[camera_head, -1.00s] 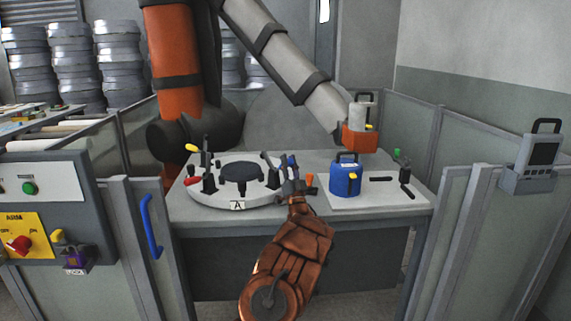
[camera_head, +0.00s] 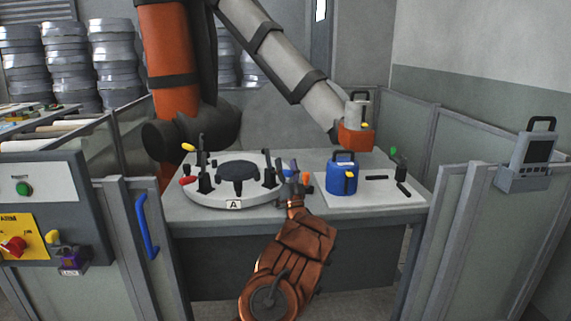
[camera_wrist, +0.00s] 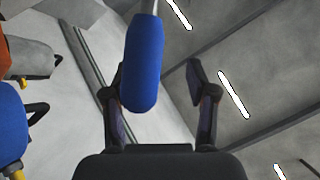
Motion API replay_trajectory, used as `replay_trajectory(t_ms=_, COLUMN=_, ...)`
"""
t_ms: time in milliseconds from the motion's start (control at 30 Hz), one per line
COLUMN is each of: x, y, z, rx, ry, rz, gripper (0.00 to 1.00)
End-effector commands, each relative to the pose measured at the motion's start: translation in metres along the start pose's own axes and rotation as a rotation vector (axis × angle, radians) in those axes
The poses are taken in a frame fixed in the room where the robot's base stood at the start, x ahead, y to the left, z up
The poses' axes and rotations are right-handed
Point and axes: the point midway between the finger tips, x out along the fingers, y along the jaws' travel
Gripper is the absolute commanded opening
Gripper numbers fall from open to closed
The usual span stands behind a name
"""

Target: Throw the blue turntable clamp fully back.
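The white round turntable (camera_head: 190,197), marked A, stands on the table with a dark hub in its middle. The blue clamp handle (camera_head: 294,165) stands roughly upright at the turntable's right side, beside my gripper (camera_head: 287,178). In the wrist view the blue handle (camera_wrist: 142,65) hangs large in front of my gripper (camera_wrist: 158,90), nearer the left finger. The two fingers are spread, with a clear gap right of the handle. I cannot tell if the left finger touches it. The clamp's base is partly hidden by my gripper in the head view.
Yellow-handled (camera_head: 188,147) and red-handled (camera_head: 187,181) clamps stand on the turntable's left. A large orange-and-grey arm (camera_head: 285,75) hangs over the table. Fence panels flank it.

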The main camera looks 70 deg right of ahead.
Motion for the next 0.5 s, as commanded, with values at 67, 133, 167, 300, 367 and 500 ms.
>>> replay_trajectory(t_ms=67, x=-0.005, y=-0.003, z=-0.007, rx=0.002, ry=0.002, rz=0.000, gripper=0.53)
replay_trajectory(t_ms=133, x=-0.011, y=-0.006, z=-0.012, rx=0.003, ry=0.001, rz=0.001, gripper=0.53)
replay_trajectory(t_ms=167, x=-0.013, y=-0.007, z=-0.014, rx=0.003, ry=0.002, rz=0.000, gripper=0.53)
replay_trajectory(t_ms=300, x=-0.024, y=-0.013, z=-0.024, rx=0.003, ry=0.000, rz=0.000, gripper=0.53)
replay_trajectory(t_ms=367, x=-0.028, y=-0.015, z=-0.029, rx=0.002, ry=0.002, rz=-0.001, gripper=0.53)
replay_trajectory(t_ms=500, x=-0.039, y=-0.017, z=-0.039, rx=0.002, ry=0.001, rz=0.003, gripper=0.53)
